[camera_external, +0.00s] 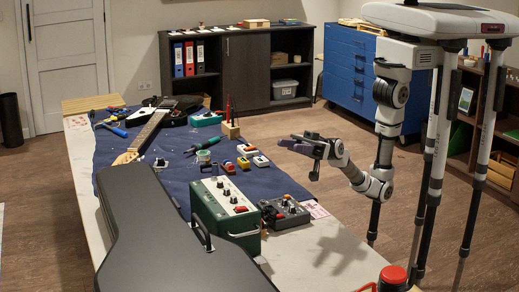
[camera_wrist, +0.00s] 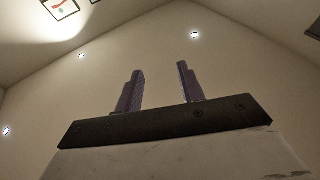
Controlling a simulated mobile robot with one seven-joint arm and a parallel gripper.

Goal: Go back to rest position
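My gripper (camera_external: 292,145) is held in the air beyond the right edge of the workbench in the external view, with its fingers pointing left. In the wrist view my gripper (camera_wrist: 157,85) shows two dark fingers standing well apart with nothing between them, so it is open and empty. My arm hangs from the mount at the upper right and bends toward the bench. The gripper appears apart from everything on the bench.
The bench (camera_external: 345,262) holds a black guitar case (camera_external: 165,235), a green amplifier (camera_external: 225,212), a grey device with knobs (camera_external: 285,212), small pedals (camera_external: 243,162), and a guitar (camera_external: 150,130) on a blue cloth (camera_external: 175,170). A blue drawer cabinet (camera_external: 350,70) stands behind. Floor right of the bench is clear.

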